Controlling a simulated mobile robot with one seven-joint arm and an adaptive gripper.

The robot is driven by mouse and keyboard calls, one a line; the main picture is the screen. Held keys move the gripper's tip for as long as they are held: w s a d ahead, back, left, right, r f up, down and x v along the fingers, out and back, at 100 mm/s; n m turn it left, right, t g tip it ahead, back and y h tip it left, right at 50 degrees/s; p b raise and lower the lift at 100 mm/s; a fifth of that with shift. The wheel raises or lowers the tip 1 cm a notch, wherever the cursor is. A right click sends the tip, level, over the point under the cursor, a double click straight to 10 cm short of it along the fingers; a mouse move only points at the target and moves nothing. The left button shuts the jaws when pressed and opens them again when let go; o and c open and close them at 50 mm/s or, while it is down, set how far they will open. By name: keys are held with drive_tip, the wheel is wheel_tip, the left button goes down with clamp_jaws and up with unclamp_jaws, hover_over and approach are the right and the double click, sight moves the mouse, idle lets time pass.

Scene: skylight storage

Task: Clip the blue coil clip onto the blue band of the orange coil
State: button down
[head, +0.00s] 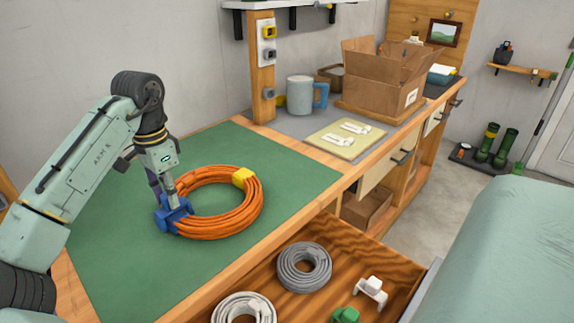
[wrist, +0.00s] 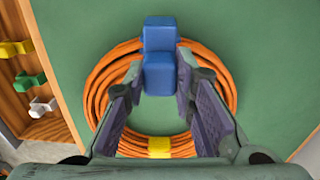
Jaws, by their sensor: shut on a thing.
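The orange coil (head: 250,215) lies flat on the green mat, with a yellow band (head: 243,178) on its far right side. The blue coil clip (head: 174,217) is at the coil's near left side. My gripper (head: 172,203) points down and is shut on the clip. In the wrist view the blue clip (wrist: 160,72) is between my fingertips, over the rim of the orange coil (wrist: 103,80), opposite the yellow band (wrist: 158,147). I cannot tell a separate blue band from the clip, nor whether the clip is seated around the coil.
An open drawer below the bench's front edge holds a grey coil (head: 304,268), a white coil (head: 245,308), a white clip (head: 370,290) and a green clip (head: 345,315). The green mat (head: 290,165) is clear right of the coil.

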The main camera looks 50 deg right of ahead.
drive_tip(key=shift+f, duration=1.05)
drive_tip(key=c, duration=1.3)
unclamp_jaws()
drive_tip(key=shift+r, duration=4)
wheel_tip(320, 180, up, 12)
drive_tip(key=shift+r, duration=0.1)
